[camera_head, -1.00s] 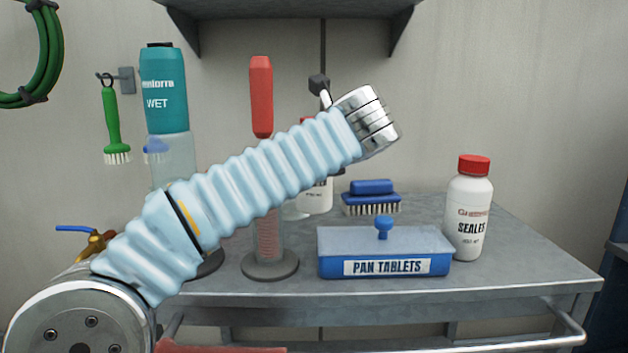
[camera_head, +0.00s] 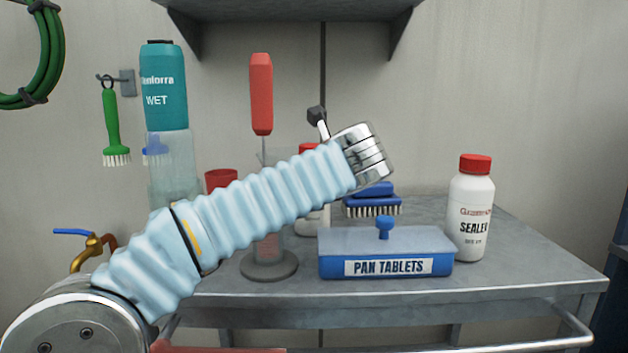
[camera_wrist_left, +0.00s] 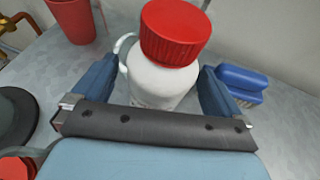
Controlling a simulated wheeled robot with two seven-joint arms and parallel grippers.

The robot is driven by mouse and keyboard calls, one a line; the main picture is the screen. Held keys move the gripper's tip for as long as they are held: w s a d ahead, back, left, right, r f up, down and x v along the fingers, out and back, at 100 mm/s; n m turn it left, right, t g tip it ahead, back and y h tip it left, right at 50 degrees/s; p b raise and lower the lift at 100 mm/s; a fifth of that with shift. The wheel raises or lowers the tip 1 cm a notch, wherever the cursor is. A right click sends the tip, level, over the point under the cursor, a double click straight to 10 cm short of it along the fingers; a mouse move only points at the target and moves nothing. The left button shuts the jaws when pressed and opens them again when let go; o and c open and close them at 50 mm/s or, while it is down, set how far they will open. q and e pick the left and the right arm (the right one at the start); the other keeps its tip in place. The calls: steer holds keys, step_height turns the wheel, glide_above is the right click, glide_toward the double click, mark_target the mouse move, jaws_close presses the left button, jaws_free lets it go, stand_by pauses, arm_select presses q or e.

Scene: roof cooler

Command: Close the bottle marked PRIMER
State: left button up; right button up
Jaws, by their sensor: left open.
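A white bottle (camera_wrist_left: 158,84) with a red ribbed cap (camera_wrist_left: 175,30) stands between the two blue fingers of my left gripper (camera_wrist_left: 157,72) in the left wrist view. The gripper is open, with a finger on each side of the bottle; I cannot tell whether either touches it. In the head view my arm mostly hides a white bottle (camera_head: 312,222) with a red cap (camera_head: 308,149). No PRIMER marking is readable, and I cannot tell how tightly the cap sits. My left gripper's fingers are hidden in the head view. My right gripper is not in view.
A white SEALER bottle (camera_head: 470,215) with a red cap stands at the right of the grey table (camera_head: 540,262). The blue PAN TABLETS box (camera_head: 340,268) is in front. A blue brush (camera_wrist_left: 238,84) lies close to the right finger. A red cup (camera_head: 221,178) stands behind my arm.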

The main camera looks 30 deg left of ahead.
arm_select(q)
steer(key=p+v, duration=0.1)
steer(key=v, duration=1.1)
steer(key=shift+p, duration=0.3)
